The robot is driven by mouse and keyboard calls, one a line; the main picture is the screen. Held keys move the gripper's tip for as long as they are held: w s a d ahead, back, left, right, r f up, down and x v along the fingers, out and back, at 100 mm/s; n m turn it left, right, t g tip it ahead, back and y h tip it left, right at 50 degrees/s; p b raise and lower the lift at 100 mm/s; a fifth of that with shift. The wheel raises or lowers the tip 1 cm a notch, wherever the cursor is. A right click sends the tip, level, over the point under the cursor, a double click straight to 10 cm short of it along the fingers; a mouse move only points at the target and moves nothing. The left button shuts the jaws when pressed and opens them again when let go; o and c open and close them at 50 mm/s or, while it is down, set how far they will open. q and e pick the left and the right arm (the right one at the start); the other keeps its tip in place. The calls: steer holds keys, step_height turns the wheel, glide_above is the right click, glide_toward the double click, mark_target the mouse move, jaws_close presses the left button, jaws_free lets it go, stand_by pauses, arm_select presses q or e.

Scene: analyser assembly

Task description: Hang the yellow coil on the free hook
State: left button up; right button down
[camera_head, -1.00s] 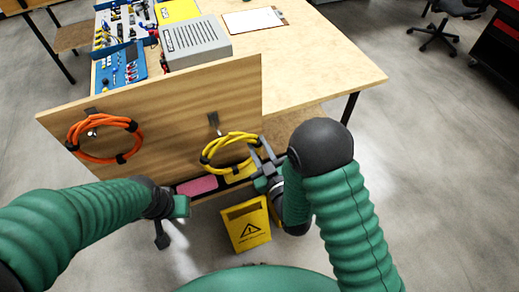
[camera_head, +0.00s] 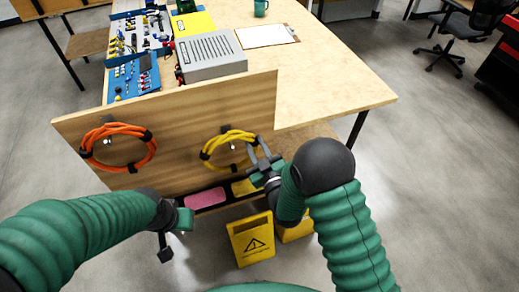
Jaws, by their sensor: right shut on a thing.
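The yellow coil (camera_head: 207,153), a ring with dark bands, is upright against the wooden panel at the right-hand hook (camera_head: 232,145). The hook's tip shows inside the ring, just below its top strands; whether the coil rests on it I cannot tell. My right gripper (camera_head: 262,161) is shut on the coil's right side. The orange coil (camera_head: 150,153) hangs on the left hook (camera_head: 107,140). My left gripper (camera_head: 174,233) is low in front of the panel, apart from both coils; its jaw opening is unclear.
The wooden panel (camera_head: 180,122) stands at the table's (camera_head: 330,80) near edge. A grey box (camera_head: 213,55), a clipboard (camera_head: 267,35) and blue tool trays (camera_head: 132,77) lie behind it. Below are a pink item (camera_head: 206,198) and yellow warning signs (camera_head: 251,241) on the floor.

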mark_target(256, 150)
steer(key=shift+w+a, duration=0.2)
steer(key=shift+w, duration=0.2)
steer(key=shift+w+f+b, duration=0.2)
steer(key=shift+f+b, duration=0.05)
steer(key=shift+b, duration=0.05)
steer(key=shift+w+d+f+b, duration=0.25)
steer(key=shift+w+f+b, duration=0.15)
steer(key=shift+f+b, duration=0.4)
steer(key=shift+w+a+f+b, duration=0.1)
steer(key=shift+f+b, duration=0.15)
steer(key=shift+b, duration=0.05)
steer(key=shift+a, duration=0.2)
steer(key=shift+d+f, duration=0.1)
steer(key=c, duration=1.1)
jaws_free()
steer(key=shift+o, duration=0.2)
